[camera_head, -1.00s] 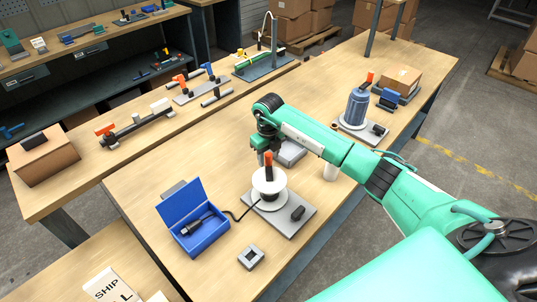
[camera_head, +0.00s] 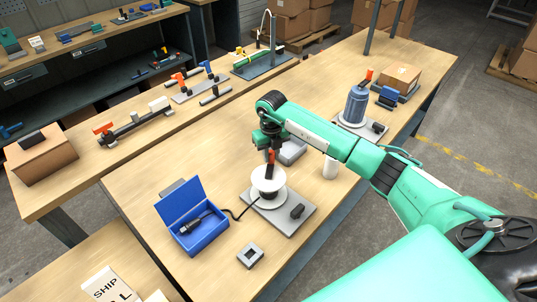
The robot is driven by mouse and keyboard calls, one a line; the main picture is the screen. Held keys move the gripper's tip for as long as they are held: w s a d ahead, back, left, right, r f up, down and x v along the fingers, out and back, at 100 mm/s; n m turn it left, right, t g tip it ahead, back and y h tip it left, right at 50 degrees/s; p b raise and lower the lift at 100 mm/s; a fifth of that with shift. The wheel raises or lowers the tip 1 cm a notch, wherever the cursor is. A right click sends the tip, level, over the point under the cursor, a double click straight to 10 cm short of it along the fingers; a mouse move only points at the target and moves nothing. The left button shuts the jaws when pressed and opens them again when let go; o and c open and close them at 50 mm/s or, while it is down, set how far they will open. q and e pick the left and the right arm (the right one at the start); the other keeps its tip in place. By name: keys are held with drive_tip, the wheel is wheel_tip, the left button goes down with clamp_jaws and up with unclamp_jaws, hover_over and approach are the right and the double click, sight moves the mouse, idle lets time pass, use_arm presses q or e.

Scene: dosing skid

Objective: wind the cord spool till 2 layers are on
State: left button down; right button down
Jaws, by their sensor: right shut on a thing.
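The cord spool (camera_head: 268,179) has white flanges and stands on a grey base plate (camera_head: 292,218) on the near table. Dark cord shows between its flanges; I cannot count the layers. A black cord runs left from the spool to a dark plug-like piece (camera_head: 197,221) in an open blue box (camera_head: 208,242). My right gripper (camera_head: 270,160) is over the spool, pointing down, shut on the spool's orange-red crank handle (camera_head: 271,156). The gripper partly hides the handle. My left gripper is not in view.
A grey square block with a hole (camera_head: 250,256) lies in front of the plate. A white cup (camera_head: 330,168) stands to the right. A blue spool (camera_head: 355,106) on its own plate and a cardboard box (camera_head: 401,77) stand farther back.

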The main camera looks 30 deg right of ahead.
drive_tip(key=m, duration=0.1)
drive_tip(key=s+d+m, duration=0.1)
drive_tip(key=shift+m, duration=0.3)
drive_tip(key=shift+s+d+m+b, duration=0.15)
drive_tip(key=shift+s+m, duration=0.1)
drive_tip(key=shift+m, duration=0.45)
drive_tip(key=shift+s+d+m+b, duration=0.1)
drive_tip(key=shift+s+d+m, duration=0.15)
drive_tip(key=shift+m, duration=0.45)
drive_tip(key=shift+s+d+m+b, duration=0.1)
drive_tip(key=shift+s+m, duration=0.2)
drive_tip(key=shift+m, duration=0.4)
drive_tip(key=c, duration=1.2)
unclamp_jaws()
drive_tip(key=shift+r, duration=0.1)
wheel_tip(320, 180, up, 14)
drive_tip(key=b, duration=0.4)
